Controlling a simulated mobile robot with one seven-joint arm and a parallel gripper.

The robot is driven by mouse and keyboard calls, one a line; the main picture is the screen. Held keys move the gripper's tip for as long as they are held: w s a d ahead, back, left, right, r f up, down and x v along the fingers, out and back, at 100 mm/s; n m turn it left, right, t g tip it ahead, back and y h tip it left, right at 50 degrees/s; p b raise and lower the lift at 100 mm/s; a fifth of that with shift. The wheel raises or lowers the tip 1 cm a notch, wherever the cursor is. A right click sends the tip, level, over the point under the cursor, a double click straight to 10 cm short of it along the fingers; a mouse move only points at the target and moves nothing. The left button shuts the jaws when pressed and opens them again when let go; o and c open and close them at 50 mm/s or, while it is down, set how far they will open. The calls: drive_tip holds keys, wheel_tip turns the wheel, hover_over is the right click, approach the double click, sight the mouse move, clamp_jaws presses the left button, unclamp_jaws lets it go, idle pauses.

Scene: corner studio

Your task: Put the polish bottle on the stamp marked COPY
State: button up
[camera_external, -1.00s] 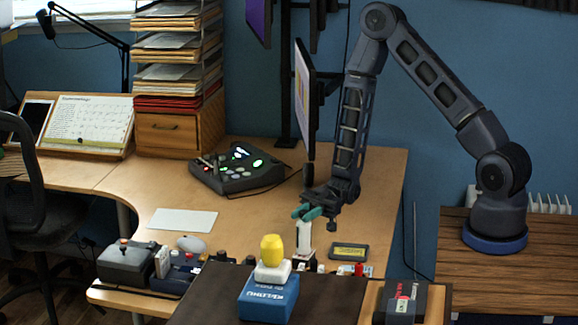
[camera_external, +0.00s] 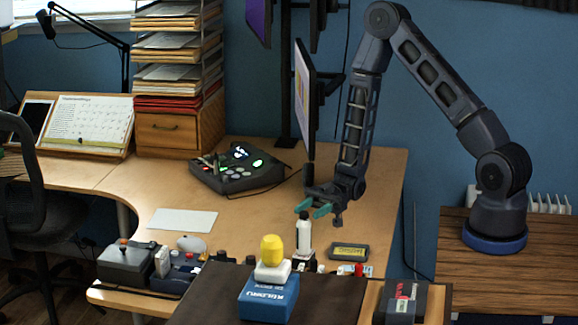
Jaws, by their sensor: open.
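My gripper (camera_external: 313,209) has teal fingertips. It is open and empty, just above and slightly right of the bottle's cap.
A blue box (camera_external: 268,297) with a yellow-topped white piece (camera_external: 272,252) stands in front on a dark mat (camera_external: 335,297). A dark yellow-labelled pad (camera_external: 349,252) lies right of the bottle. Small desk items crowd the left; a monitor (camera_external: 304,100) rises behind.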

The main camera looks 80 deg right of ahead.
drive_tip(key=v, duration=0.9)
drive_tip(key=w+d+r+m+t+h, duration=0.2)
drive_tip(key=w+d+r+t+h, duration=0.1)
drive_tip(key=w+r+h, duration=0.65)
drive_tip(key=s+d+r+m+h, duration=0.2)
drive_tip(key=s+r+m+h, duration=0.2)
drive_tip(key=r+h, duration=0.6)
drive_tip(key=s+a+r+m+g, duration=0.2)
drive_tip(key=s+r+m, duration=0.3)
drive_tip(key=s+r, duration=0.6)
drive_tip(key=s+a+r+m+g+y, duration=0.1)
drive_tip(key=s+a, duration=0.3)
drive_tip(key=s, duration=0.6)
drive_tip(key=s+a+r+m+g+y, duration=0.1)
drive_tip(key=s+a, duration=0.3)
drive_tip(key=s, duration=0.6)
drive_tip(key=shift+a+g+y, duration=0.4)
drive_tip(key=shift+g+y, duration=0.05)
drive_tip(key=shift+g, duration=0.25)
